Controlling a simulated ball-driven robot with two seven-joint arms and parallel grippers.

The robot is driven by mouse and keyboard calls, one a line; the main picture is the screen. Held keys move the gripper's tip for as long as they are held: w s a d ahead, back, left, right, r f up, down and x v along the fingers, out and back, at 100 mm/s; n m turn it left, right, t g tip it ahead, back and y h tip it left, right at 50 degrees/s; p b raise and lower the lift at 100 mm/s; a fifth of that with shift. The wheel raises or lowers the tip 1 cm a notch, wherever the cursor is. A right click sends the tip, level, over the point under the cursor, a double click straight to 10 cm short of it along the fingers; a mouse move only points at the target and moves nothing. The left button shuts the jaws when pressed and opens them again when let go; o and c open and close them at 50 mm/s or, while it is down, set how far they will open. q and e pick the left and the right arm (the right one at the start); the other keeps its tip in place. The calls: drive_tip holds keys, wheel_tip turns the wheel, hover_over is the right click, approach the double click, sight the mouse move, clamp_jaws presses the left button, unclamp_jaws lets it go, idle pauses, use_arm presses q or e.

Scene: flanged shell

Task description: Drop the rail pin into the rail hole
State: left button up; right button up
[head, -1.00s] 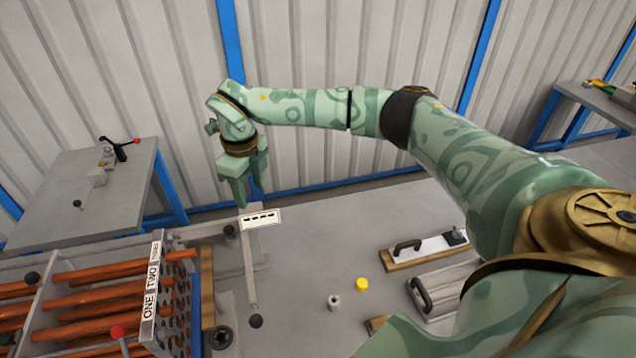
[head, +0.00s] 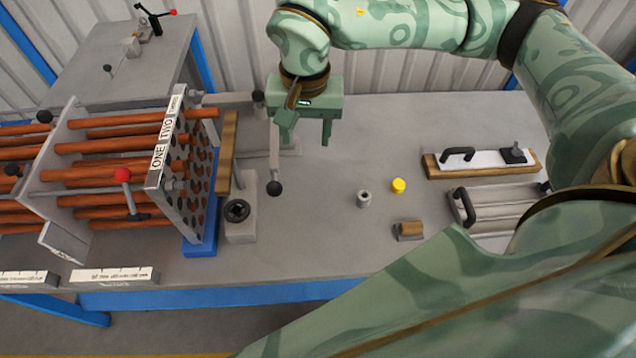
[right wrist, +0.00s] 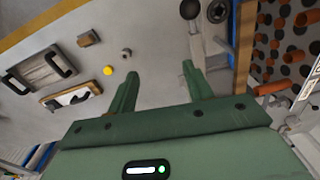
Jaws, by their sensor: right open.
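I cannot tell for sure which part is the rail pin or which opening is the rail hole. A red-knobbed pin (head: 122,176) stands by the tube rack at left. A grey bar (head: 274,152) on the table ends in a black ball (head: 274,188). A block (head: 240,228) beside it has a round dark opening on top, partly seen in the right wrist view (right wrist: 217,11). My right gripper (head: 305,140) is open and empty, fingers down, above the bar's far part, hiding what lies behind. Its spread fingers (right wrist: 159,73) show in the right wrist view. My left gripper is out of view.
A rack of copper tubes (head: 165,170) fills the left. A yellow cap (head: 398,185), a small grey cylinder (head: 364,199) and a brown block (head: 409,229) stand on the table (head: 330,240). Handled tools (head: 480,160) lie at right. The middle front is clear.

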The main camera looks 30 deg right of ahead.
use_arm(q)
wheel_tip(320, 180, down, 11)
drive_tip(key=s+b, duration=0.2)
drive_tip(key=b, duration=0.8)
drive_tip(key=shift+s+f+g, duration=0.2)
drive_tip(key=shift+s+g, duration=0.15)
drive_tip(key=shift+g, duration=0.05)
use_arm(e)
drive_tip(key=s+f+n, duration=0.4)
drive_tip(key=f+n, duration=0.1)
drive_tip(key=f, duration=0.6)
drive_tip(key=shift+d+n, duration=0.25)
drive_tip(key=shift+n, duration=0.05)
drive_tip(key=shift+f, duration=0.1)
